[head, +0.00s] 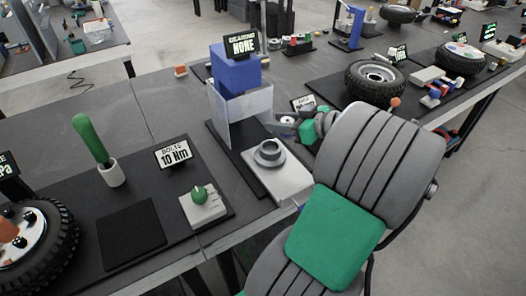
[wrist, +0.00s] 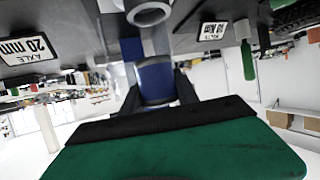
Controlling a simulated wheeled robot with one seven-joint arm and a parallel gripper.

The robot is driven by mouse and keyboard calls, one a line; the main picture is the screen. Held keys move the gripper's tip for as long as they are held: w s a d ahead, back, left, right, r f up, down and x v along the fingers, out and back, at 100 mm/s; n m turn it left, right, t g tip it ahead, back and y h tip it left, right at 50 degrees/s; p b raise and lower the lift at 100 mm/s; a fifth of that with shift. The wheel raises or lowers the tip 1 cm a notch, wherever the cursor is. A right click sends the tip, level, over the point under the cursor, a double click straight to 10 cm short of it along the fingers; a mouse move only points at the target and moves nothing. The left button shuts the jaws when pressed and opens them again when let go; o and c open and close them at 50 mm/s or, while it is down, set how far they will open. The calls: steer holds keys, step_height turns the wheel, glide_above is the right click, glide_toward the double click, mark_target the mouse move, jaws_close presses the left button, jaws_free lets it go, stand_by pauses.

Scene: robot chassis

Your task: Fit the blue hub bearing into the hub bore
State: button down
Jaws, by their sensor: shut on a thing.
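The blue hub bearing (wrist: 156,84) sits between the two fingers of my gripper (wrist: 158,78) in the wrist view, shut on it. The grey ring of the hub bore (head: 268,153) stands on a pale block in the head view. The ring also shows in the wrist view (wrist: 150,14), at the top edge and apart from the bearing. In the head view my gripper is small and partly hidden behind my arm, right of the bore; I cannot make out the bearing there.
A blue block stand (head: 235,72) with a grey plate (head: 241,118) and a BEARING HOME sign (head: 242,44) rises behind the bore. A green-handled tool (head: 92,138), a bolts sign (head: 174,153) and a green knob (head: 199,192) are left. Tyres (head: 376,78) stand at the right.

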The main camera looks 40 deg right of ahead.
glide_above(263, 142)
steer(key=f, duration=0.5)
steer(key=shift+s, duration=0.3)
step_height(263, 142, down, 4)
steer(key=shift+w+a, duration=0.1)
steer(key=c, duration=1.1)
jaws_free()
steer(key=shift+o, duration=0.9)
steer(key=shift+w, duration=0.1)
steer(key=shift+r, duration=0.1)
